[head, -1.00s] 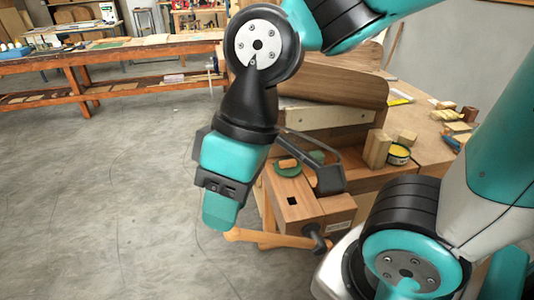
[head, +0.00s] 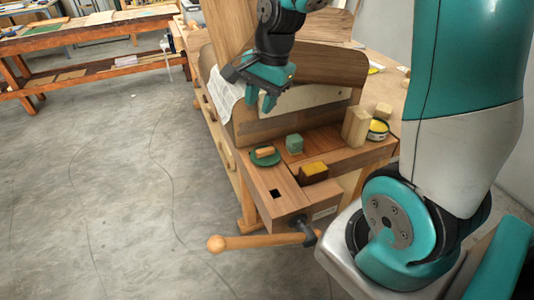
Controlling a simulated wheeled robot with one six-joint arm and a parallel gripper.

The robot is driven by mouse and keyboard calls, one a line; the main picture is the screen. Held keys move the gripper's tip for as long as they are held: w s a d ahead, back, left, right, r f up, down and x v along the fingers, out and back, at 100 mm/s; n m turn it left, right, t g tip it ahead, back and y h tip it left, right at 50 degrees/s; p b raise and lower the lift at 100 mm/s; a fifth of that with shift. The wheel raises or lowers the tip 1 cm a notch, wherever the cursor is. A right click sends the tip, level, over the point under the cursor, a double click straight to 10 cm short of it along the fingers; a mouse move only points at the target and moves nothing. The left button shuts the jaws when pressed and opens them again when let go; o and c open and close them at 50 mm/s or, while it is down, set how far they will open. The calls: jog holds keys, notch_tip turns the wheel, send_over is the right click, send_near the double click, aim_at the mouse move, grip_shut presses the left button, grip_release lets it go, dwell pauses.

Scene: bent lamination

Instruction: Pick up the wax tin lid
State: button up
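The wax tin lid (head: 269,161) is a flat green disc lying on the left front of the wooden bench top. A small orange-brown piece (head: 264,152) rests on it. The open wax tin (head: 378,127), with yellow wax inside, stands at the right of the bench beside a wooden block. My gripper (head: 261,104) points down, its two teal fingers apart with nothing seen between them. In the picture it is above the lid, clear of it.
A green block (head: 294,143) stands just right of the lid. A brown-and-yellow block (head: 313,171) lies nearer the front. Upright wooden blocks (head: 356,126) stand by the tin. A curved wooden form (head: 330,62) rises behind. A vise handle (head: 262,241) sticks out in front.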

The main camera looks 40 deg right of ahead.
jog(key=w+d+f+m, duration=0.2)
jog(key=d+f+m, duration=0.1)
jog(key=d+m, duration=0.35)
jog(key=p, duration=0.2)
send_over(266, 150)
jog(key=d, duration=0.1)
jog(key=shift+n+h, duration=0.3)
jog(key=shift+n, duration=0.05)
jog(key=f, duration=1.1)
jog(key=shift+s+d, duration=0.2)
jog(key=shift+s, duration=0.2)
jog(key=shift+w+a+f+p, duration=0.15)
jog(key=shift+a+f+p, duration=0.1)
jog(key=shift+f, duration=0.65)
jog(key=shift+w+a+f+p, duration=0.15)
jog(key=shift+a+f, duration=0.05)
jog(key=shift+f, duration=0.75)
jog(key=shift+w+a+f+p, duration=0.15)
jog(key=shift+a+f+p, duration=0.1)
jog(key=shift+f, duration=0.65)
jog(key=shift+c, duration=0.4)
grip_shut()
